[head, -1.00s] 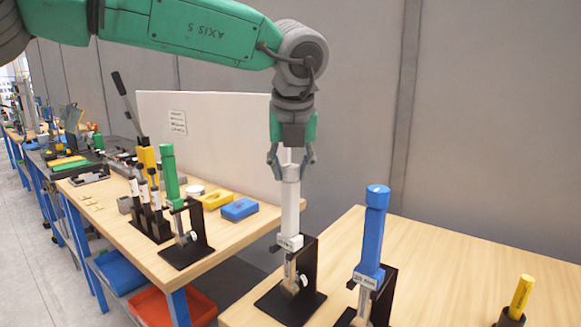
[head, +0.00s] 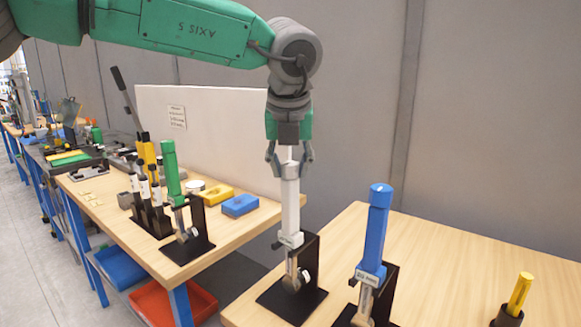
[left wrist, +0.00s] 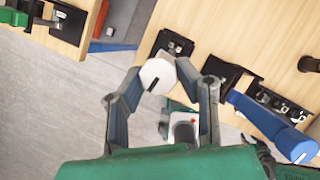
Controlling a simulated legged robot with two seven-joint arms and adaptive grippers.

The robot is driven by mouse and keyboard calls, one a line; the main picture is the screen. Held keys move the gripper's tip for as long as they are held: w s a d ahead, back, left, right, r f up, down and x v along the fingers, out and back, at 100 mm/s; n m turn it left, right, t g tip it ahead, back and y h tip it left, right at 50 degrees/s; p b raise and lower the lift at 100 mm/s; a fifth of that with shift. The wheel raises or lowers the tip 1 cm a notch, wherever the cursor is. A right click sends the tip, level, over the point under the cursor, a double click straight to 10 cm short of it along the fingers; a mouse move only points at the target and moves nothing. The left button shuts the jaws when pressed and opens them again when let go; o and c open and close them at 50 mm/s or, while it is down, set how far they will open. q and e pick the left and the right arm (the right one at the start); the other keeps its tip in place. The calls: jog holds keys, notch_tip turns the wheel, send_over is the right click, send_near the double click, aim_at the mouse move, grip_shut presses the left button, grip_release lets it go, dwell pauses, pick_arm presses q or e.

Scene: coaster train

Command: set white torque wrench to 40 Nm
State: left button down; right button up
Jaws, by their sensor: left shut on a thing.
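The white torque wrench (head: 290,215) stands upright in a black stand (head: 311,262) at the left end of the near table. My left gripper (head: 290,158) points down over its top, with its fingers closed on the handle end. In the left wrist view, the wrench's round white cap (left wrist: 157,75) with a dark mark shows between the fingers of my left gripper (left wrist: 160,95). The label on the wrench's lower collar is too small to read. My right gripper is not in view.
A blue wrench (head: 376,230) stands in its own stand to the right. A yellow-handled tool (head: 520,293) stands further right. A green wrench (head: 171,170) stands on the left table. A white panel (head: 225,140) rises behind that table. The near table's back is clear.

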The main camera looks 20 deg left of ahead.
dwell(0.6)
pick_arm(q)
jog(key=c, duration=1.2)
grip_release()
jog(key=v, duration=1.2)
